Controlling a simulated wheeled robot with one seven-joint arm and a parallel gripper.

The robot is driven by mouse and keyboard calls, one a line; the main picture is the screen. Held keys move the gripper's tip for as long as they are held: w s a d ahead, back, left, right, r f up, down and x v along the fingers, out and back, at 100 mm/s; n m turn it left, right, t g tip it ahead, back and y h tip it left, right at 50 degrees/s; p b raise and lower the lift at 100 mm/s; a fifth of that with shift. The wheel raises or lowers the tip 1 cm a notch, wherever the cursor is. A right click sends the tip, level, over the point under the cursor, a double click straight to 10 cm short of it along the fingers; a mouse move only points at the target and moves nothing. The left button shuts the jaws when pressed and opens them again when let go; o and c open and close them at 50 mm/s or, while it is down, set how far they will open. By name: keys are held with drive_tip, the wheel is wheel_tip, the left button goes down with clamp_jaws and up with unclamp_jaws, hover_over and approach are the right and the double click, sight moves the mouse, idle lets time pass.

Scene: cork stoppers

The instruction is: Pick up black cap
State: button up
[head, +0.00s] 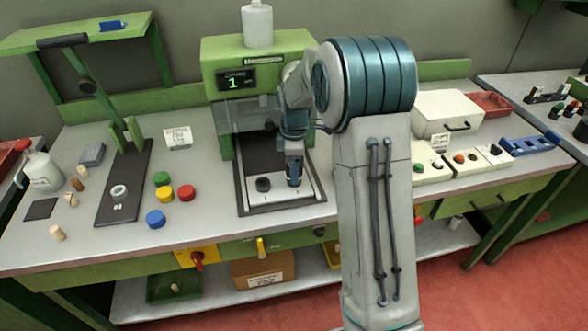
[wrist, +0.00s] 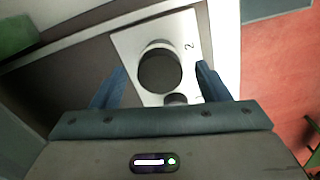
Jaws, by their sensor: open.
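A round black cap (wrist: 160,72) sits on the white plate (wrist: 128,40) beside a printed 2 in the wrist view. My gripper (wrist: 161,72) is open, one blue finger on each side of this cap, with visible gaps. A second dark round piece (wrist: 176,99) is partly hidden by my gripper's body. In the head view, one black cap (head: 263,184) shows on the left of the plate, left of my gripper (head: 294,183). My gripper points down over the plate's right side and hides the spot beneath it. I cannot tell its exact height.
The plate lies in a dark-floored tray of the green machine (head: 258,53), whose housing stands close behind my gripper. Red, green, yellow and blue discs (head: 187,193) lie left of the tray. Switch boxes (head: 463,161) stand to the right.

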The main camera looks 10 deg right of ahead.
drive_tip(key=c, duration=1.1)
drive_tip(key=shift+r, duration=0.1)
wheel_tip(320, 180, up, 10)
drive_tip(key=shift+f+b, duration=0.1)
drive_tip(key=shift+b, duration=0.3)
drive_tip(key=shift+s, duration=0.1)
